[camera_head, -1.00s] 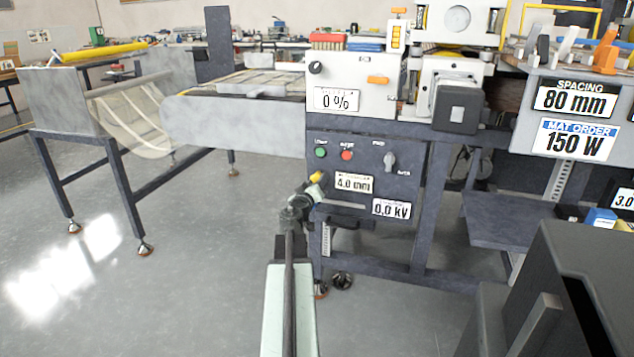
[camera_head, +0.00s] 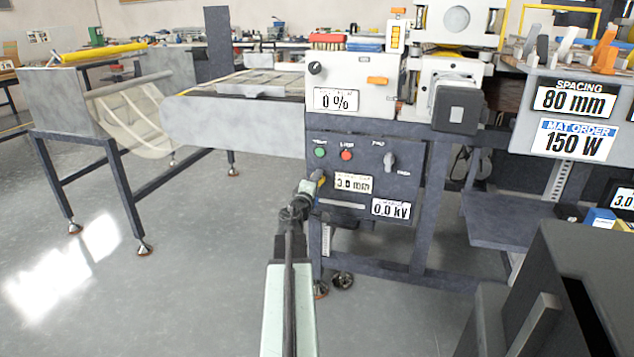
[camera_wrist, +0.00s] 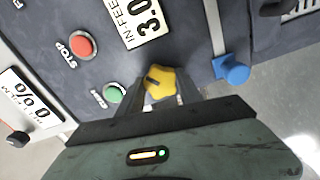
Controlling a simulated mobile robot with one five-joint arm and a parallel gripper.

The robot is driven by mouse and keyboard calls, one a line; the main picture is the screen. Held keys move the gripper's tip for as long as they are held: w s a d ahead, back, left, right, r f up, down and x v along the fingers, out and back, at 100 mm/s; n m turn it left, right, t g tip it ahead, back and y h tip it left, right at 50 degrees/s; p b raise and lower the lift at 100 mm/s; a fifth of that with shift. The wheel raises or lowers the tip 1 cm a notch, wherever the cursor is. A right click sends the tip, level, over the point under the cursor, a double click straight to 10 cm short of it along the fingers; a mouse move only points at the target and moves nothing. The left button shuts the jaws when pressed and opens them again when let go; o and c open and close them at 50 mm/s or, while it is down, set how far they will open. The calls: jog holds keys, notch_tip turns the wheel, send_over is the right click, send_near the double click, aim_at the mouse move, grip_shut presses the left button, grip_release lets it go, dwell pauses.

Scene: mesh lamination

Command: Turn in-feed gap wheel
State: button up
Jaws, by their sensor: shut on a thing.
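The in-feed gap wheel is a yellow knob (camera_wrist: 160,84) on the dark control panel (camera_head: 366,160). My gripper (camera_wrist: 160,97) is shut on it in the wrist view, one finger on each side. In the head view my gripper (camera_head: 312,188) reaches the panel's left side and mostly hides the wheel. The in-feed display (camera_head: 353,183) beside the wheel reads 3.0 mm, slightly blurred. The display also shows in the wrist view (camera_wrist: 138,20), partly cut off.
A green button (camera_head: 320,152) and a red stop button (camera_head: 347,155) sit above the wheel. A grey selector (camera_head: 389,161) is to the right. A blue-ended lever (camera_wrist: 232,70) is close to my gripper in the wrist view. Another display (camera_head: 391,209) reads 0.0 kV.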

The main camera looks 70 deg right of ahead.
jog(key=shift+w+a+n, duration=0.1)
jog(key=shift+w+n, duration=0.05)
jog(key=shift+n, duration=0.35)
jog(key=o, duration=1.4)
jog(key=shift+c, duration=0.2)
jog(key=a, duration=0.7)
jog(key=shift+s+a, duration=0.3)
jog(key=shift+a, duration=0.05)
